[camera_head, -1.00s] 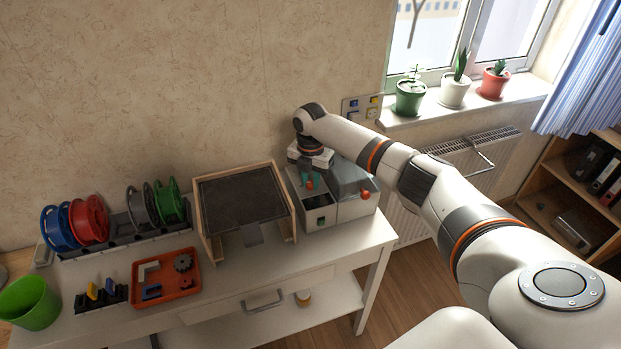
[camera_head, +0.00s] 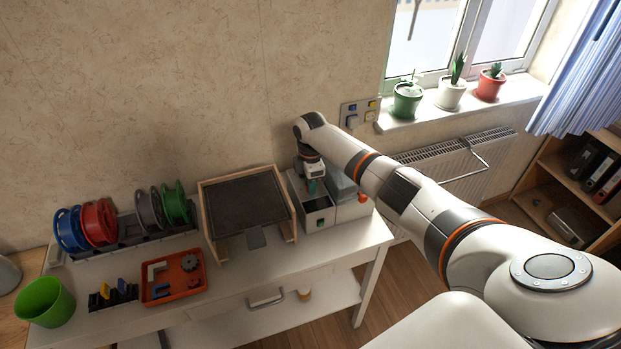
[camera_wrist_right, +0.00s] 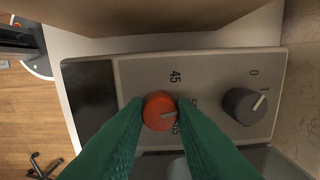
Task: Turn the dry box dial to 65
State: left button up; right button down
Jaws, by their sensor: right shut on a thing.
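The dry box (camera_head: 318,219) is a light grey box at the right end of the white table. In the right wrist view its panel (camera_wrist_right: 222,70) fills the middle. The orange-red dial (camera_wrist_right: 158,110) has a pale pointer line pointing right in the picture, beside a partly hidden number. A printed 45 is readable above it; another number below is partly covered by a finger. My right gripper (camera_wrist_right: 160,112) is shut on the dial, with one green finger on each side; it also shows from above in the head view (camera_head: 312,187). My left gripper is not in view.
A grey knob (camera_wrist_right: 244,105) marked 0 and 1 sits beside the dial. A wood-sided dark plate (camera_head: 245,205) stands left of the dry box. Spools (camera_head: 100,222), an orange tray (camera_head: 172,278) and a green cup (camera_head: 45,302) are further left. The wall is close behind.

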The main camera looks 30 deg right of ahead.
jog(key=m, duration=0.2)
jog(key=m+p, duration=0.1)
jog(key=shift+r+m, duration=0.2)
jog(key=shift+m, duration=0.2)
jog(key=m+p, duration=0.2)
jog(key=m, duration=0.1)
jog(key=shift+m, duration=0.3)
jog(key=m+p, duration=0.1)
jog(key=m, duration=0.2)
jog(key=shift+m, duration=0.3)
jog(key=shift+f+m+p, duration=0.1)
jog(key=shift+m+p, duration=0.3)
jog(key=shift+m, duration=1.1)
jog(key=c, duration=1.2)
grip_release()
